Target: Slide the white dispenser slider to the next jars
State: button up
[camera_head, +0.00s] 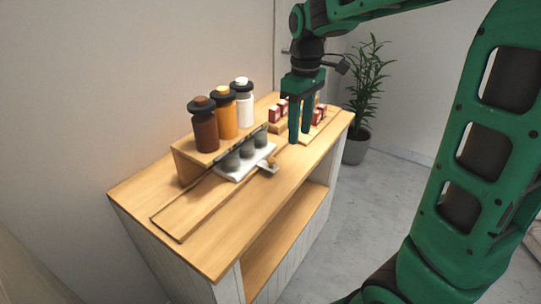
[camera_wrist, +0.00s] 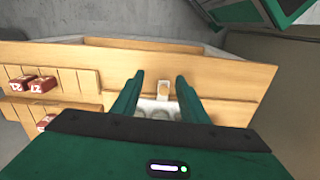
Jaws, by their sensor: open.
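The white dispenser slider (camera_head: 240,171) sits on the wooden cart top in front of the jars and carries several grey cups (camera_head: 247,149). A small tab handle (camera_head: 268,164) sticks out from its front right side. Three jars stand on a raised wooden block behind it: brown (camera_head: 205,130), orange (camera_head: 223,116) and white (camera_head: 243,106). My gripper (camera_head: 299,140) is open and empty, pointing down, to the right of the slider and apart from it in the head view. In the wrist view the slider (camera_wrist: 150,104) and its handle (camera_wrist: 164,89) show between the fingers, partly hidden.
Red-and-white boxes (camera_head: 276,114) stand on a wooden rack behind my gripper; they also show at left in the wrist view (camera_wrist: 42,84). A wooden track board (camera_head: 182,218) runs along the cart top, bare left of the slider. A potted plant (camera_head: 366,85) stands beyond the cart.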

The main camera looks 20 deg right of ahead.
aim_at(272, 159)
jog(key=w+a+n, duration=0.3)
jog(key=w+a, duration=0.2)
jog(key=a, duration=0.1)
notch_tip(272, 159, down, 11)
jog(key=shift+d+r, duration=0.1)
grip_shut()
